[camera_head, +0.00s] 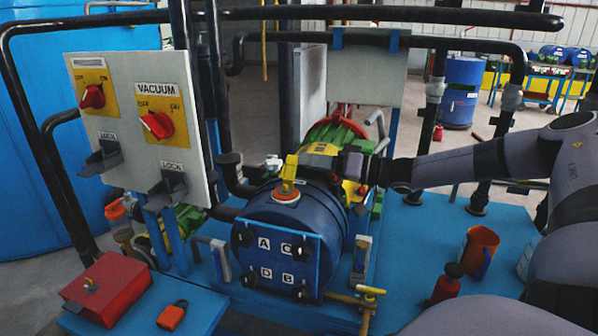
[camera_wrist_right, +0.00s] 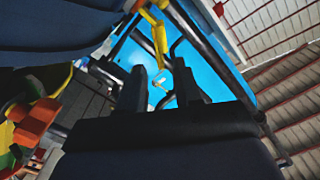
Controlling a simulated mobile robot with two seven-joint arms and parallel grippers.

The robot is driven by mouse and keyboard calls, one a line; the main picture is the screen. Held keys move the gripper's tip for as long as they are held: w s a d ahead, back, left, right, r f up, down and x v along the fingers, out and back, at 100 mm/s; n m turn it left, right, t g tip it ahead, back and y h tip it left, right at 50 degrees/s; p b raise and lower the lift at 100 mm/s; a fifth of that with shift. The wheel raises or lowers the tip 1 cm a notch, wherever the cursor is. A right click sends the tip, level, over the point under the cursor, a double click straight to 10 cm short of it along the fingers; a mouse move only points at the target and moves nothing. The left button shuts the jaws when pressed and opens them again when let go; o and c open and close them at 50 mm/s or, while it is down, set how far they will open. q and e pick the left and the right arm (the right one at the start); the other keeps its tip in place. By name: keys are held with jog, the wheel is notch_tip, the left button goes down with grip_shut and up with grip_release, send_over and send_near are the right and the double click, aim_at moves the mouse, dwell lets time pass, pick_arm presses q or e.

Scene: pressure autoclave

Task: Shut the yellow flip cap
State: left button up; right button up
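The yellow flip cap (camera_head: 290,168) stands raised above an orange and white ring-shaped mouth (camera_head: 286,194) on top of the blue vessel (camera_head: 270,222). My right gripper (camera_head: 350,166) reaches in from the right and is to the right of the cap, apart from it. In the right wrist view its two dark fingers (camera_wrist_right: 162,88) stand apart with nothing held between them. A yellow piece (camera_wrist_right: 155,35) shows beyond the fingers; I cannot tell if it is the cap. My left gripper is not in view.
A grey panel (camera_head: 140,125) with two red switches and two lock levers stands left of the vessel. Dark pipes (camera_head: 300,14) cross above. A red box (camera_head: 107,288), an orange cup (camera_head: 478,252) and a red bottle (camera_head: 447,285) stand on blue surfaces.

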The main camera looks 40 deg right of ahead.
aim_at(290, 167)
jog(key=shift+w+a+f+b, duration=0.35)
jog(key=shift+w, duration=0.1)
jog(key=shift+w+a+r+b, duration=0.15)
jog(key=shift+w+a+b, duration=0.1)
jog(key=shift+w, duration=0.3)
jog(key=shift+w+a+r+b, duration=0.15)
jog(key=shift+w+a, duration=0.05)
jog(key=shift+w, duration=0.3)
jog(key=shift+s, duration=0.1)
grip_shut()
